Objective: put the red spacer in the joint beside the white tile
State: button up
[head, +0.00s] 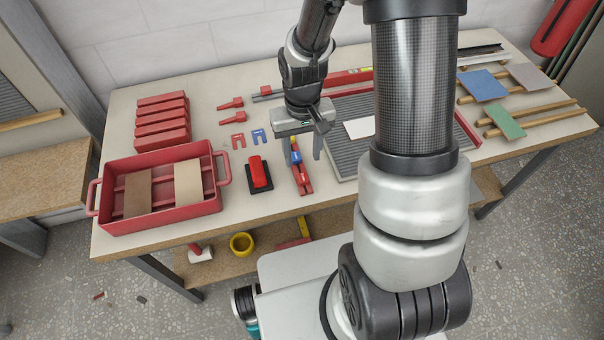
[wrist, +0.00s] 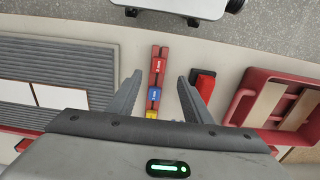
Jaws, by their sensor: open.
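My gripper (head: 302,157) is open and empty, pointing down over a narrow red holder; its fingers (wrist: 160,82) stand either side of this row in the wrist view. The row has a labelled red piece (wrist: 159,67), a blue piece (wrist: 154,94) and a yellow piece (wrist: 151,114); the red piece also shows in the head view (head: 301,174). I cannot tell for certain that it is the red spacer. A white tile (head: 360,128) lies on a grey ribbed board (head: 340,150), partly hidden by my arm. The wrist view shows two white areas (wrist: 58,97) split by a thin dark line.
A black-based red block (head: 260,173) stands left of the holder. A red tray (head: 158,222) with two tiles is farther left. Red and blue U-shaped pieces (head: 238,141) lie behind. Stacked red bricks (head: 162,122) stand at back left. Coloured tiles (head: 482,85) rest on wooden bars at right.

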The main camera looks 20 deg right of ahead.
aim_at(304, 178)
notch_tip(304, 178, down, 9)
jog(key=shift+d+f, duration=0.1)
jog(key=shift+f, duration=0.1)
dwell(0.3)
jog(key=c, duration=1.1)
